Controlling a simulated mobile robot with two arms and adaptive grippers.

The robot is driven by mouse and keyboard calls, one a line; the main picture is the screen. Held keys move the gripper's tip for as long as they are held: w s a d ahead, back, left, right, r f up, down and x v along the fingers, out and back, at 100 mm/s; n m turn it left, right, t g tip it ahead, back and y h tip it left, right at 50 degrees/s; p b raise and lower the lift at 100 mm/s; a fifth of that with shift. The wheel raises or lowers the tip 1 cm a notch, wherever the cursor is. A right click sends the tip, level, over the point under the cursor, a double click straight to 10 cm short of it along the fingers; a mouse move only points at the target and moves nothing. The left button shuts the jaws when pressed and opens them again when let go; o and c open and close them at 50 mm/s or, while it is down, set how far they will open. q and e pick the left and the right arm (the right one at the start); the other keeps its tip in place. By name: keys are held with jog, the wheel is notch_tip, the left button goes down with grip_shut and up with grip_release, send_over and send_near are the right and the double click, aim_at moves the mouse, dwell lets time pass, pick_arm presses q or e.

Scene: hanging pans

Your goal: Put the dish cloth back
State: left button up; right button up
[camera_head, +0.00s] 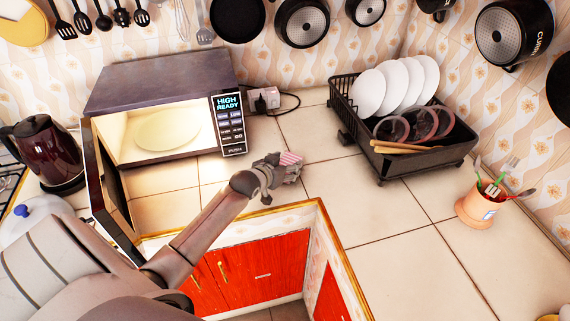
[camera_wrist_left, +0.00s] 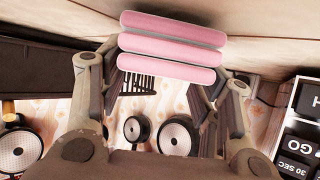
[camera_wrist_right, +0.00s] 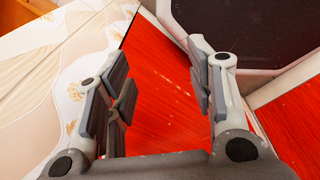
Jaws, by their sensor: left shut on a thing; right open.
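The dish cloth (camera_head: 291,158) is a small pink, striped folded bundle at the tip of my left gripper (camera_head: 284,169), above the counter in front of the microwave's right side. In the left wrist view, the cloth (camera_wrist_left: 172,44) shows as several stacked pink rolls between the two fingers of my left gripper (camera_wrist_left: 165,85), which is shut on it. My right gripper (camera_wrist_right: 160,75) shows only in the right wrist view. It is open and empty, with red cabinet fronts behind it.
The microwave (camera_head: 160,75) stands with its door (camera_head: 112,185) swung open to the left, a plate inside. A black dish rack (camera_head: 425,158) with white plates and an orange utensil cup (camera_head: 478,210) stand at the right. Pans (camera_head: 302,22) hang above. The counter (camera_head: 385,215) between is clear.

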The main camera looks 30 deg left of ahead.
pick_arm(q)
jog(key=shift+f, duration=0.15)
jog(key=shift+f, duration=0.2)
jog(key=o, duration=0.9)
jog(key=shift+r, duration=0.1)
jog(key=shift+r, duration=0.15)
jog(key=b+v, duration=0.1)
jog(key=v, duration=1.1)
